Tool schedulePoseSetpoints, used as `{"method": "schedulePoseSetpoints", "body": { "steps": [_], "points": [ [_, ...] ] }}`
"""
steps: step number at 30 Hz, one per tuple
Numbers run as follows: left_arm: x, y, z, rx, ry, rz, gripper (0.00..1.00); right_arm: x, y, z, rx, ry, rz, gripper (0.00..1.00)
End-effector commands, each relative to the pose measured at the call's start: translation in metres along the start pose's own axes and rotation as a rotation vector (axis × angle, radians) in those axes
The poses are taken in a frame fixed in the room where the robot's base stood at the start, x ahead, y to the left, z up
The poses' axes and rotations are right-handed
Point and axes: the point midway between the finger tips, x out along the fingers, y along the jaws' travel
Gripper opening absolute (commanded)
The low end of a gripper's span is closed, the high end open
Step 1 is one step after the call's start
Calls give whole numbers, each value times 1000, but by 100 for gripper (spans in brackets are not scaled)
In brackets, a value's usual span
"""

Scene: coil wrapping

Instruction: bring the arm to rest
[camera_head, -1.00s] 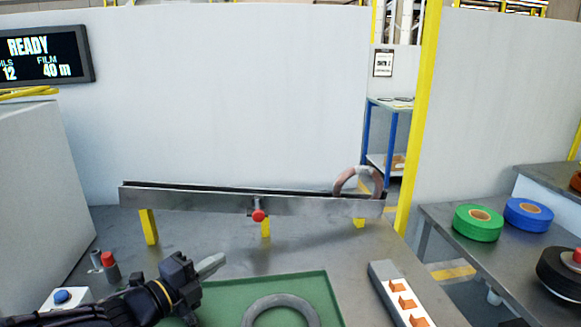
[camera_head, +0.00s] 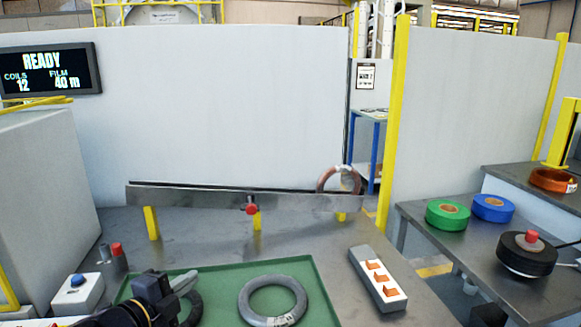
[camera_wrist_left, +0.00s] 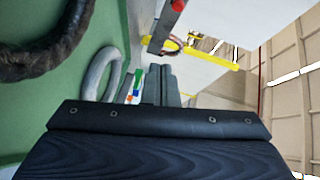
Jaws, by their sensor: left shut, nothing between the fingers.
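My left gripper (camera_head: 187,281) is at the lower left of the head view, above the left part of the green mat (camera_head: 312,283). Its fingers are shut with nothing between them; in the left wrist view the closed fingers (camera_wrist_left: 163,86) point away over the work table. A grey coil (camera_head: 246,300) lies on the mat to the right of the gripper, and it also shows in the left wrist view (camera_wrist_left: 97,72). A dark coil (camera_head: 196,308) lies partly hidden behind the gripper; a dark coil also shows large in the left wrist view (camera_wrist_left: 45,58). My right gripper is not in view.
A metal rail (camera_head: 200,198) on yellow legs stands at the back, with a copper coil (camera_head: 324,180) at its right end. A button box (camera_head: 85,295) stands at the left. A white strip with orange pieces (camera_head: 391,298) lies right of the mat. Tape rolls (camera_head: 447,222) sit on the right-hand table.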

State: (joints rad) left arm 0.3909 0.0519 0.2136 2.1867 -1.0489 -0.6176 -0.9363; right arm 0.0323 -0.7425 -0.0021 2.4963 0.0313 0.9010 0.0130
Motion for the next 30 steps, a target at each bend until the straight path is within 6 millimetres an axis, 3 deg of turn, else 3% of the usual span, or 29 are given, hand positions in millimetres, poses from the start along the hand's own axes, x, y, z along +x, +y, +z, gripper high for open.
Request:
{"method": "schedulePoseSetpoints", "body": {
  "steps": [8,14,18,24,29,30],
  "points": [
    [-40,5,25,-315,-275,81,0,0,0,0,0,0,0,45],
    [-102,32,28,-766,-544,139,0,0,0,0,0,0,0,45],
    [-152,67,5,-1173,-709,198,0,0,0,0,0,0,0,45],
    [-199,109,-48,-1618,-830,319,0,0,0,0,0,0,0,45],
    [-226,131,-93,-1886,-881,448,0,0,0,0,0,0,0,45],
    [-230,122,-100,-1914,-888,467,0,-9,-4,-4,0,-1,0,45]
  ]
}}
